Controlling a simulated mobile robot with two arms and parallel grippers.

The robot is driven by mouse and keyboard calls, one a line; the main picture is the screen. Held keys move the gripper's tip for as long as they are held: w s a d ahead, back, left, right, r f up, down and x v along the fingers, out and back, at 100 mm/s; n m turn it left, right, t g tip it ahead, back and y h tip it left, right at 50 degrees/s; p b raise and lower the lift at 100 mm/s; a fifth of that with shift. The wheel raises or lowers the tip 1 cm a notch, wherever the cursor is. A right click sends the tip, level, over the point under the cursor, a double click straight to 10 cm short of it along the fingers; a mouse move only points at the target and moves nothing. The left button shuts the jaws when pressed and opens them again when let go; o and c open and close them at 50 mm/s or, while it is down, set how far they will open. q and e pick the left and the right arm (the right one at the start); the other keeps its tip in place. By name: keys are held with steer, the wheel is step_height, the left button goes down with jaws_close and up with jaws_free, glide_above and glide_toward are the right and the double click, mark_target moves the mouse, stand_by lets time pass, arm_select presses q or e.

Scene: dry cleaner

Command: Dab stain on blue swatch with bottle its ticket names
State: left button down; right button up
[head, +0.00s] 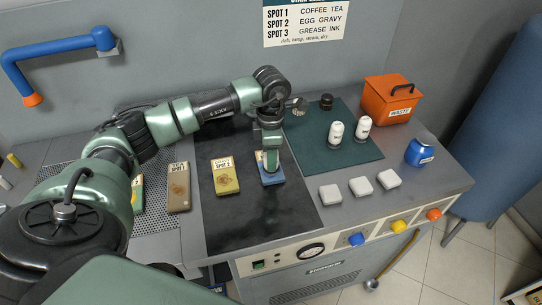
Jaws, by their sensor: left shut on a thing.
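The blue swatch (272,182) lies on the dark pad in the middle of the counter. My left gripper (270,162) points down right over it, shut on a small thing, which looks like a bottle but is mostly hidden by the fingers. I cannot tell whether its tip touches the cloth. The swatch's stain and ticket are largely covered. Two white bottles (336,132) (363,127) stand upright on the dark green mat (310,150). My right gripper is not in view.
A yellow swatch (226,181) and a brown swatch (179,188) lie left of the blue one. White pads (360,187), a blue canister (420,152) and an orange waste bin (388,103) stand right. A wall sign (305,22) lists SPOT 1, 2 and 3.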

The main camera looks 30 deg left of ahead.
arm_select(q)
steer(key=shift+r+p, duration=1.8)
steer(key=shift+r, duration=1.7)
